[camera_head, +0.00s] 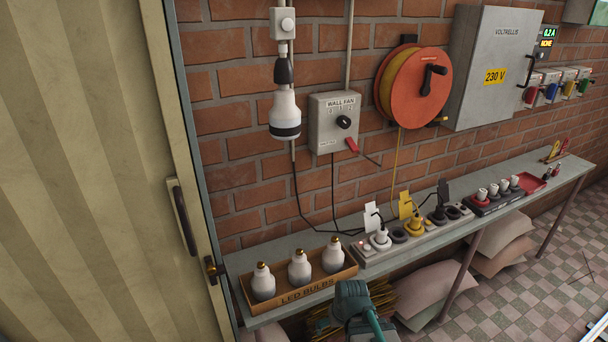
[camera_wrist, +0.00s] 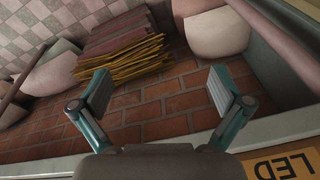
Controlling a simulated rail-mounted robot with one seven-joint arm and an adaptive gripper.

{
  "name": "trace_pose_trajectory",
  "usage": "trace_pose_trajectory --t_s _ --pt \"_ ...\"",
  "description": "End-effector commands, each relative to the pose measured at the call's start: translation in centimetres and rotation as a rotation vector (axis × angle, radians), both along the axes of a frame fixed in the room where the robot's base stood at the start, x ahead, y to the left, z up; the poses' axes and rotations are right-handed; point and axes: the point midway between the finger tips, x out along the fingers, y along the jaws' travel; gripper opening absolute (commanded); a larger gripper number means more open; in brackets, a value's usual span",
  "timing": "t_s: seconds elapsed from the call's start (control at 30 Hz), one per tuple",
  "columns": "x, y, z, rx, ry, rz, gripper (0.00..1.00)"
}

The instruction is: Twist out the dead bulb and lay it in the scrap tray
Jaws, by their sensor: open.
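A white bulb with a dark band (camera_head: 285,113) hangs in a black holder (camera_head: 283,71) below a grey wall box, upper left of centre. I cannot tell from its look whether it is dead. A shallow red tray (camera_head: 530,184) lies toward the right of the shelf; I cannot read any scrap label on it. My gripper (camera_wrist: 160,92) is open and empty in the wrist view, its two fingers wide apart. It is in front of the shelf's front edge, below and to the right of the hanging bulb. In the head view my teal wrist hides the fingers.
A cardboard "LED BULBS" box (camera_head: 306,293) holds three white bulbs at the shelf's left end. A power strip with plugs (camera_head: 415,236) and a rack of small white pieces (camera_head: 497,200) follow. A wall-fan box (camera_head: 336,122) and orange reel (camera_head: 413,85) flank the bulb's right.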

Motion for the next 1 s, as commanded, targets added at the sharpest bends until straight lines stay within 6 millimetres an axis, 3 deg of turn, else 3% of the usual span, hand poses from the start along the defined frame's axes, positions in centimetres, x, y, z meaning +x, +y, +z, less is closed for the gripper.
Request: trace_pose_trajectory --t_s 0.2,0.5,0.73,1.0 --pt "4.7 1.9 7.2 0.038 -0.18 0.025 1.0" --pt "8.8 4.1 17.5 0.093 -0.41 0.058 1.0" --pt "10.6 6.0 27.4 0.146 -0.62 0.092 1.0" --pt "10.3 7.9 39.9 0.21 -0.883 0.137 1.0"
